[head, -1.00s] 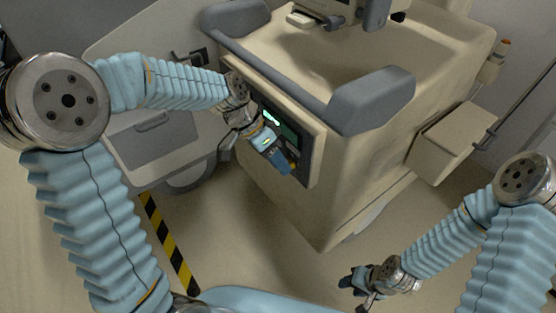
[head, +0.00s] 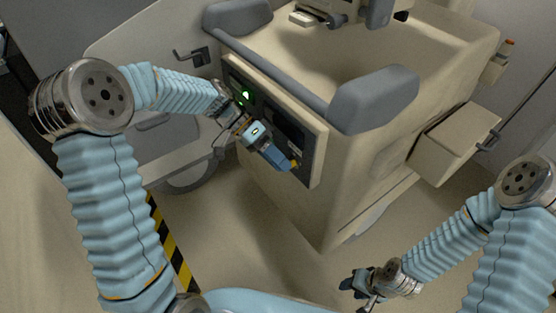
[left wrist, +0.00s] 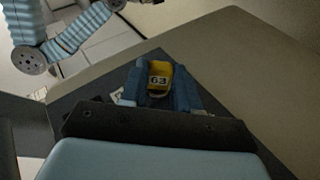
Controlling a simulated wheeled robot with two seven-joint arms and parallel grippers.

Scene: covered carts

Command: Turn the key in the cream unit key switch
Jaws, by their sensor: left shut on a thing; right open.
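The cream unit (head: 290,205) is a large cream cart with a dark control panel (head: 313,150) on its near face. My left gripper (head: 289,163) is at the lower right part of this panel, its blue fingers pointing at it. It is shut on a yellow key tag or head, which shows as a small yellow spot in the head view. In the left wrist view the yellow key piece (left wrist: 159,78), marked with a dark number, sits between the blue fingers (left wrist: 160,90). The key switch itself is hidden. My right gripper (head: 358,285) is open and empty, low over the floor.
A green light (head: 245,95) glows at the panel's upper left. Grey padded bumpers (head: 374,99) and a rail edge the cart's top. A cream box (head: 455,135) juts from its right side. Yellow-black floor tape (head: 178,255) lies at left. Floor before the cart is clear.

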